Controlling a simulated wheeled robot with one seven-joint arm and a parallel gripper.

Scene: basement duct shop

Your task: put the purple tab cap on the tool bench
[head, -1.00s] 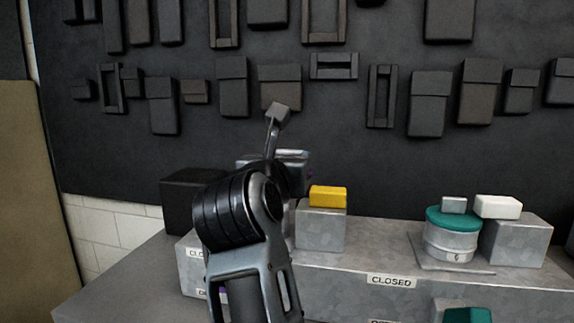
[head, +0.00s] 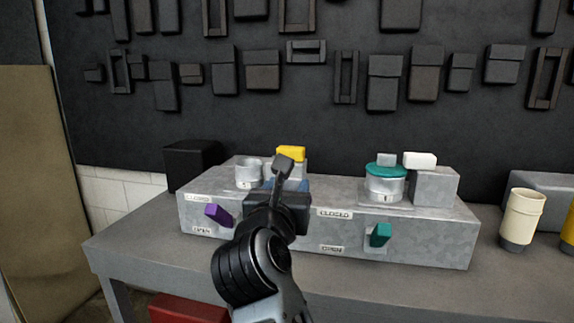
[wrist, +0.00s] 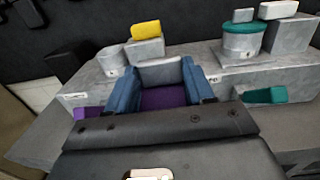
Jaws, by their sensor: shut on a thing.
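The purple tab cap (wrist: 165,98) is between the blue fingers of my gripper (wrist: 160,80) in the wrist view, with its grey tab (wrist: 160,73) at the far side. My gripper is shut on it. In the head view my arm hides the cap, and only a little of the blue fingers (head: 287,185) shows. My gripper is in front of the middle of a grey metal duct box (head: 420,235). The box stands on the grey bench (head: 140,250), which I take to be the tool bench.
On the box are an open metal collar (head: 248,174), a yellow block (head: 291,153), a teal cap (head: 386,170) on another collar, and a white block (head: 420,159). Purple (head: 218,215) and teal (head: 380,235) handles jut from its front. Cups (head: 521,218) stand right. The bench's left front is clear.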

